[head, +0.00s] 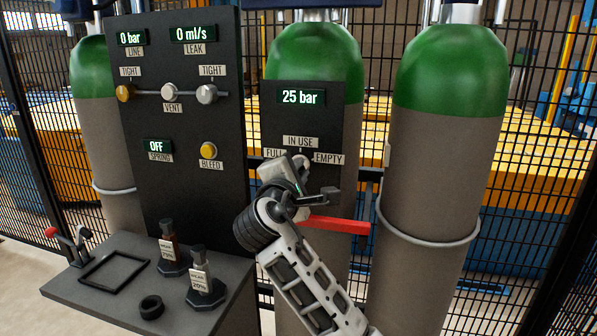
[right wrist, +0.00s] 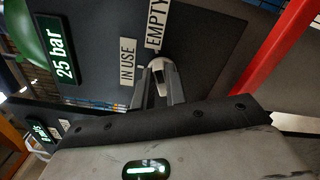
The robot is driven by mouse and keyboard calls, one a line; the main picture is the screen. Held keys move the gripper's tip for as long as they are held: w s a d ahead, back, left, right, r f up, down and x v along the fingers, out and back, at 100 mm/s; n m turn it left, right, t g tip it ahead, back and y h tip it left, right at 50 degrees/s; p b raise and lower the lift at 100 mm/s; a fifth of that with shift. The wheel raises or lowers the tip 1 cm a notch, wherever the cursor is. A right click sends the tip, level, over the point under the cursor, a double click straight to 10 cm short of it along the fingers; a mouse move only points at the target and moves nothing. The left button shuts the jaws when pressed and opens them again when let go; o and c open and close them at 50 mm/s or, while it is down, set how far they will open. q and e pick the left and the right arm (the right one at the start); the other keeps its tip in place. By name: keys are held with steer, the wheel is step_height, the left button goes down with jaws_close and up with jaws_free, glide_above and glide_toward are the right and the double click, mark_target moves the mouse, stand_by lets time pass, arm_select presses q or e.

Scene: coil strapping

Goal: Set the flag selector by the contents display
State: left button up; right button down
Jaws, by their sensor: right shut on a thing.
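The contents display (head: 301,97) on the dark panel (head: 265,118) reads 25 bar; it also shows in the right wrist view (right wrist: 63,50). Below it, the flag selector sits among the labels FULL, IN USE (head: 300,141) and EMPTY (head: 329,158). The selector's pale metal knob (right wrist: 160,72) shows in the right wrist view near IN USE and EMPTY. My right gripper (right wrist: 159,88) is shut on the knob, one finger on each side. In the head view my right gripper and wrist hide most of the selector, and I cannot tell which label it points to. My left gripper is not in view.
A red bar (head: 338,225) sticks out just below my right gripper. Green-topped cylinders (head: 447,150) stand beside and behind the panel. At left, a taller panel (head: 190,205) reads 0 bar and 0 ml/s, above a shelf (head: 118,278) with two small bottles, a frame and a ring.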

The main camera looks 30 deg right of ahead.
steer(key=shift+f, duration=0.1)
steer(key=c, duration=1.4)
jaws_free()
steer(key=shift+c, duration=0.2)
steer(key=b+v, duration=0.2)
steer(key=v, duration=1.4)
steer(key=shift+b, duration=0.3)
